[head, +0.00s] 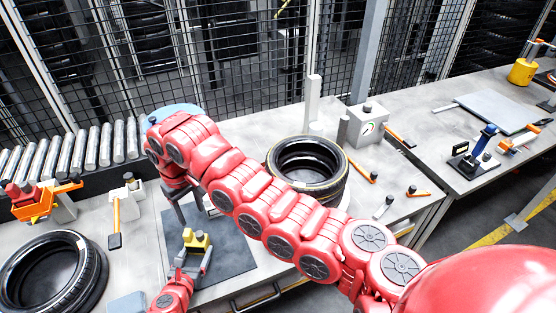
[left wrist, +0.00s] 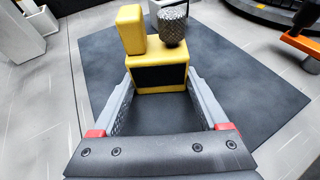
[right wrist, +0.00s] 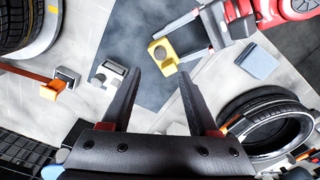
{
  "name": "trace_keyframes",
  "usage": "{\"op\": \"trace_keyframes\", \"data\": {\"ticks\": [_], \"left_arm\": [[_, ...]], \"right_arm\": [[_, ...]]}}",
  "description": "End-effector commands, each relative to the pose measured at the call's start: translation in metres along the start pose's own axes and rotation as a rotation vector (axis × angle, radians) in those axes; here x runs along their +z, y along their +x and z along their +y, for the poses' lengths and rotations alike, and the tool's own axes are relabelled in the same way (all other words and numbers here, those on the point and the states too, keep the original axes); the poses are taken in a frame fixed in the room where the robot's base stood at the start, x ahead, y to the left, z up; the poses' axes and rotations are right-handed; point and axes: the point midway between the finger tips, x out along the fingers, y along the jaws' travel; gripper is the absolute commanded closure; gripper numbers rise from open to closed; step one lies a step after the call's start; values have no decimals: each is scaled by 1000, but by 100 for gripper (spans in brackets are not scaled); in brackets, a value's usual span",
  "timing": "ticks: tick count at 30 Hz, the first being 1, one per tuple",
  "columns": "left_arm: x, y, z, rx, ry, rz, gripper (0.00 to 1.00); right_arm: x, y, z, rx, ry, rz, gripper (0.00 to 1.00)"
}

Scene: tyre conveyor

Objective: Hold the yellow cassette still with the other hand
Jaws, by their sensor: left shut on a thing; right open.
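The yellow cassette (head: 197,241) is over the dark mat (head: 236,258) on the bench. In the left wrist view the cassette (left wrist: 150,78) has a dark front panel, a raised yellow block and a grey knurled knob (left wrist: 172,26) on top. My left gripper (head: 191,257) is shut on it, one finger on each side. My right arm crosses the head view, and my right gripper (head: 193,212) hangs over the mat beyond the cassette. In the right wrist view my right gripper (right wrist: 160,73) is open, with nothing between its fingers; the cassette (right wrist: 163,58) shows just past the fingertips.
A tyre (head: 52,270) lies at the left, and stacked tyres (head: 308,165) stand right of the mat. An orange-handled tool (head: 115,220) is left of the mat. A grey gauge box (head: 365,125) stands behind the tyres. Rollers (head: 92,145) line the back left.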

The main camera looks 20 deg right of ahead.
Motion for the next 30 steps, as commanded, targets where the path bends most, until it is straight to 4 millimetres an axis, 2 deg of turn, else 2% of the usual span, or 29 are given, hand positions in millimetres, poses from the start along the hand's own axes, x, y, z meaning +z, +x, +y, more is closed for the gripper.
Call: {"op": "trace_keyframes", "data": {"ticks": [5,11,17,25,30], "left_arm": [[0,0,0,0,0,0,72],[0,0,0,0,0,0,72],[0,0,0,0,0,0,72],[0,0,0,0,0,0,72],[0,0,0,0,0,0,72]], "right_arm": [[-2,-20,0,-2,1,6,40],[-38,-15,-8,-109,30,146,40],[-78,-14,-7,-213,84,315,40],[-131,-14,17,-325,207,586,40],[-154,-13,47,-355,305,759,40]]}}
